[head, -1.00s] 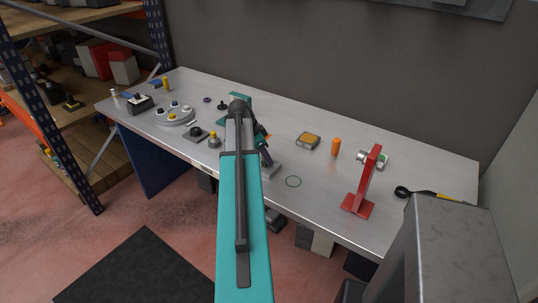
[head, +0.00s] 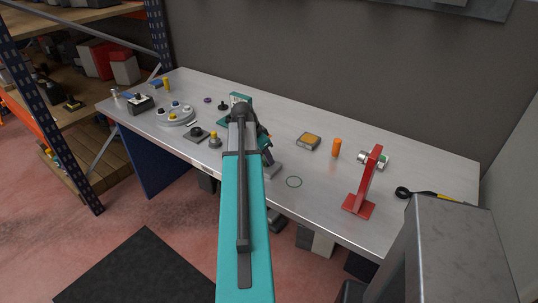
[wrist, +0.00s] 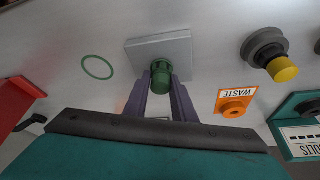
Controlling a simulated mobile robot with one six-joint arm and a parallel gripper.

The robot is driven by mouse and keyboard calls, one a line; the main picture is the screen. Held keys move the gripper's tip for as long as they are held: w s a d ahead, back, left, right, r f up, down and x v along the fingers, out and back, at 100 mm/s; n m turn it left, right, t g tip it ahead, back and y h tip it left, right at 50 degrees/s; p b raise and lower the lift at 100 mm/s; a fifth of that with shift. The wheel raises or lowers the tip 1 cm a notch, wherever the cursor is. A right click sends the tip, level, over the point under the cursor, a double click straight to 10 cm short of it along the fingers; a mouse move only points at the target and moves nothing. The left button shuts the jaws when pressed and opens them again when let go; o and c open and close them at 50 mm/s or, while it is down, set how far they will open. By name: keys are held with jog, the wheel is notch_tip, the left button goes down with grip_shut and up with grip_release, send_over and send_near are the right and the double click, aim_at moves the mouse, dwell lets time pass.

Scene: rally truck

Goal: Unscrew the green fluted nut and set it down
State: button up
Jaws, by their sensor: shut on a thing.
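The green fluted nut (wrist: 161,75) is in the middle of the wrist view, at the face of a square grey block (wrist: 160,48). My gripper (wrist: 162,88) has its two purple fingers on either side of the nut and is shut on it. Whether the nut is still on a thread is hidden. In the head view the grey block (head: 273,170) shows just right of my teal arm, and the nut is hidden there. A thin green ring (wrist: 97,67) is marked on the bare bench beside the block; it also shows in the head view (head: 294,182).
A red stand (head: 362,185) and an orange cylinder (head: 336,148) stand to the right. A WASTE label with an orange part (wrist: 235,107) and a yellow-topped dark knob (wrist: 270,55) lie right of the nut in the wrist view. The bench (head: 315,205) around the ring is clear.

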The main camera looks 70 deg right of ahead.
jog(key=shift+s+a+f+n, duration=0.15)
jog(key=shift+s+n, duration=0.15)
jog(key=shift+n, duration=0.5)
jog(key=shift+n+t, duration=0.4)
jog(key=shift+n, duration=0.1)
jog(key=shift+n+t, duration=0.4)
jog(key=shift+n, duration=0.4)
jog(key=shift+n+h, duration=0.3)
jog(key=shift+s+n, duration=0.1)
jog(key=shift+n, duration=0.2)
jog(key=shift+n+t, duration=0.3)
jog(key=shift+n+p, duration=0.3)
